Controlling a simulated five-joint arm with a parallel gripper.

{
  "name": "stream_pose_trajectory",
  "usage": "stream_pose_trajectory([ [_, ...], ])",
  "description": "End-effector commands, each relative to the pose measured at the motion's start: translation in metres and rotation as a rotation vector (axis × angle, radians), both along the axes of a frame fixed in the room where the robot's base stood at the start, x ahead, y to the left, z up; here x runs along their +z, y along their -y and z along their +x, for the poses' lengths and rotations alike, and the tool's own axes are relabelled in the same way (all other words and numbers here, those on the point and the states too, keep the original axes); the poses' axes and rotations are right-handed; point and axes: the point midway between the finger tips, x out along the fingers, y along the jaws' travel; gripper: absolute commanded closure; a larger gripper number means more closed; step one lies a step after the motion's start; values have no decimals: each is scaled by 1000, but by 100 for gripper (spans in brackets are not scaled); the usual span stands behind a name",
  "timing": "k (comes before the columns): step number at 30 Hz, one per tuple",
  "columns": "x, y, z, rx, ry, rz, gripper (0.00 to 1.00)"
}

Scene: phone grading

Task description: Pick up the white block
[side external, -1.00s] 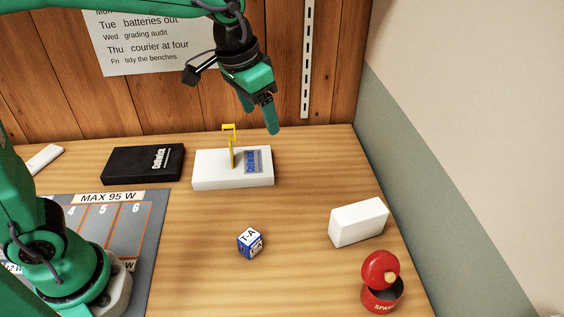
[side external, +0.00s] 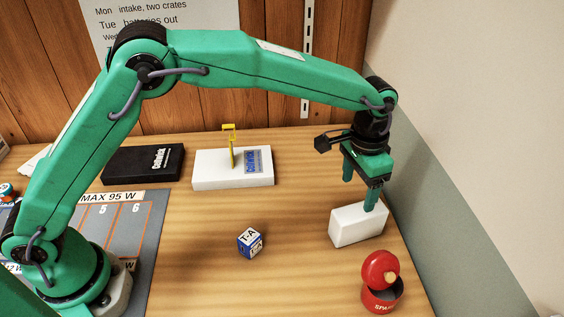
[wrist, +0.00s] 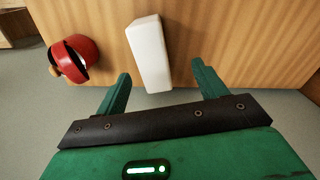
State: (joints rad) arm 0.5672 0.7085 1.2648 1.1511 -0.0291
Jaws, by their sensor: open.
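The white block (side external: 355,227) lies on the wooden table at the right in the side external view. In the wrist view the white block (wrist: 149,54) is ahead of the fingers, in line with the gap between them. My gripper (side external: 359,196) is open, just above the block in the side external view. One green finger overlaps the block's upper right part there. In the wrist view my gripper (wrist: 160,82) shows its two fingers spread wide, one toward each side of the block, with nothing held.
A red pot with its lid ajar (side external: 381,283) stands just in front of the block. A lettered cube (side external: 250,242) sits to the left. A white box with a yellow tool (side external: 210,172) and a black box (side external: 142,164) lie farther back. The right table edge is close.

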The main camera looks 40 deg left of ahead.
Motion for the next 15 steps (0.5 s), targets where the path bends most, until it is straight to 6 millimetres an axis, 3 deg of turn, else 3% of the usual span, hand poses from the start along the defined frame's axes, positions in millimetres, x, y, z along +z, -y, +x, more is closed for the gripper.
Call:
stream_pose_trajectory([
  [6, -16, 14, 0, -19, -14, 9, 29],
  [15, -24, 15, 0, -20, -16, 10, 29],
])
